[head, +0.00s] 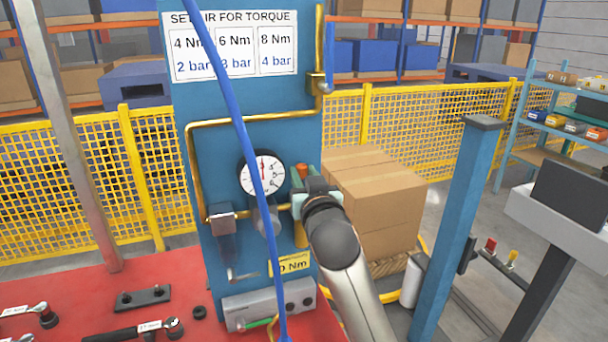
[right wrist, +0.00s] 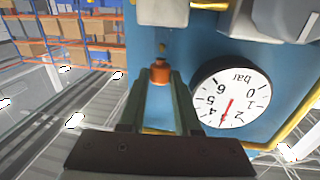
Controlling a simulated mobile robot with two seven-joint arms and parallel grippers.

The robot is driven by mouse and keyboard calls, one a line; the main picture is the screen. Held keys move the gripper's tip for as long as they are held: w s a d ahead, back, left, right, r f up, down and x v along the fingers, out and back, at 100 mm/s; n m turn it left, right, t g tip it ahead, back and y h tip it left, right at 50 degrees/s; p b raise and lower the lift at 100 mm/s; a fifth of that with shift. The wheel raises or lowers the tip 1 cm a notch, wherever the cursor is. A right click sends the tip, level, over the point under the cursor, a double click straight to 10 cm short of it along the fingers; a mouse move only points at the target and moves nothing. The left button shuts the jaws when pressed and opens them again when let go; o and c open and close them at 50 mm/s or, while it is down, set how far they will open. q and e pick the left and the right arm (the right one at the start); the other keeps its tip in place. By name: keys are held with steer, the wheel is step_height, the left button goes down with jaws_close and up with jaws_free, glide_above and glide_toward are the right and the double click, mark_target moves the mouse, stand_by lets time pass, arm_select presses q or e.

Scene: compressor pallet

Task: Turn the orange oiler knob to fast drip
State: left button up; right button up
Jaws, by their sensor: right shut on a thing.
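The orange oiler knob (head: 302,172) shows at the right side of the blue panel (head: 215,105), just above my right gripper. In the right wrist view the orange knob (right wrist: 160,73) sits between the fingertips of my right gripper (right wrist: 161,80), which is shut on it. In the head view the right gripper (head: 304,184) reaches the oiler from the lower right, and its wrist hides part of the oiler body. A yellowish oiler bowl (head: 300,235) shows below it. My left gripper is not in view.
A round pressure gauge (head: 262,174) is left of the knob; it also shows in the right wrist view (right wrist: 231,92). A blue hose (head: 225,95) hangs across the panel. Brass pipes (head: 240,121) run along it. Stacked cartons (head: 375,195) stand behind, right of the panel.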

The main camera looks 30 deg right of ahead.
jaws_close()
steer(key=shift+d+y, duration=0.1)
steer(key=shift+y, duration=0.4)
steer(key=n+y, duration=0.2)
steer(key=d+n+t+y, duration=0.1)
steer(key=n+y, duration=0.1)
steer(key=y, duration=0.1)
steer(key=shift+s, duration=0.1)
steer(key=n+y+b, duration=0.1)
steer(key=y+b, duration=0.1)
steer(key=n+y+b, duration=0.2)
steer(key=y, duration=0.1)
steer(key=d+n+y+b, duration=0.1)
steer(key=y+b, duration=0.1)
steer(key=shift+n+g+y, duration=0.3)
steer(key=shift+n+g, duration=0.1)
steer(key=shift+w+d+r+n+g+y+b, duration=0.1)
steer(key=shift+n+g+y+b, duration=0.3)
steer(key=shift+y+b, duration=0.4)
steer(key=shift+w+d+r+n+g+y+b, duration=0.1)
steer(key=shift+n+g+y+b, duration=0.2)
steer(key=shift+n+y+b, duration=0.45)
